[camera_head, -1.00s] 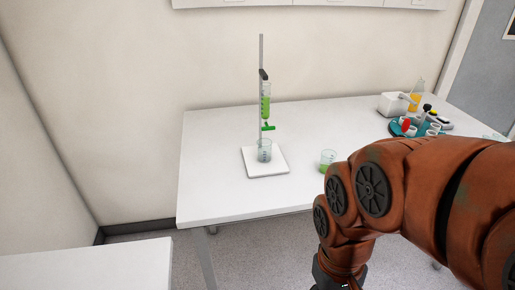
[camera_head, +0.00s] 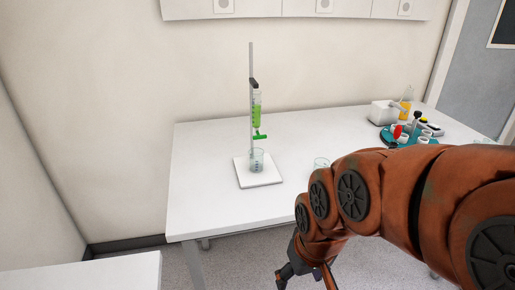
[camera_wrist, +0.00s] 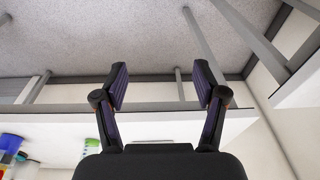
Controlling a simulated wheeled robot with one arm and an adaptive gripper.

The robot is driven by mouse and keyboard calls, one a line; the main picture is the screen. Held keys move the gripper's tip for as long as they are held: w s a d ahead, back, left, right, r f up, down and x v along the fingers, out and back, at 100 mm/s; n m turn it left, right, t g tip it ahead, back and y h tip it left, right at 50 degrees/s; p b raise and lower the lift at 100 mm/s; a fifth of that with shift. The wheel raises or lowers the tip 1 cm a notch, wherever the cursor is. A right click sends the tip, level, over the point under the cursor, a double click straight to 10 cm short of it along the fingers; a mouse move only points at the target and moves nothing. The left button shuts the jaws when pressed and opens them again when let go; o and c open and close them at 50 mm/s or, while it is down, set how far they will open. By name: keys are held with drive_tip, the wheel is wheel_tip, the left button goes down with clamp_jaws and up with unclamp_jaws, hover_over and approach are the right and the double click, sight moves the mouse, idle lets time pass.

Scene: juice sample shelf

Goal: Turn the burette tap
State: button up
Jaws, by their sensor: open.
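The burette (camera_head: 257,108) holds green liquid and is clamped upright to a stand (camera_head: 251,65) on a white base plate (camera_head: 262,181). Its green tap (camera_head: 260,136) sits at its lower end, above a clear beaker (camera_head: 257,160). My gripper (camera_head: 300,279) is low, in front of the table's front edge and to the right of the stand, well apart from the tap. In the wrist view my gripper (camera_wrist: 168,86) is open with nothing between its fingers. The tap is not clear in the wrist view.
A white table (camera_head: 213,160) carries the stand. Another beaker (camera_head: 321,163) is partly hidden by my arm. A teal tray (camera_head: 386,133), a white box (camera_head: 384,112) and an orange-filled flask (camera_head: 406,98) stand at the right. A second white table (camera_head: 80,275) is at front left.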

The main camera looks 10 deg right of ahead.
drive_tip(key=w+a+f+t+b, duration=0.15)
drive_tip(key=w+t+b, duration=0.25)
drive_tip(key=w, duration=0.8)
drive_tip(key=t+b, duration=0.9)
drive_tip(key=t, duration=0.3)
approach(260, 136)
drive_tip(key=w, duration=0.3)
drive_tip(key=shift+m, duration=0.3)
drive_tip(key=shift+w+a+f+p, duration=0.1)
drive_tip(key=shift+w+f+p, duration=0.05)
drive_tip(key=shift+w, duration=1.4)
drive_tip(key=shift+w+a+f+p, duration=0.1)
drive_tip(key=shift+w+f+p, duration=0.05)
drive_tip(key=shift+w, duration=1.45)
drive_tip(key=shift+w+d+r, duration=0.1)
drive_tip(key=shift+w, duration=0.4)
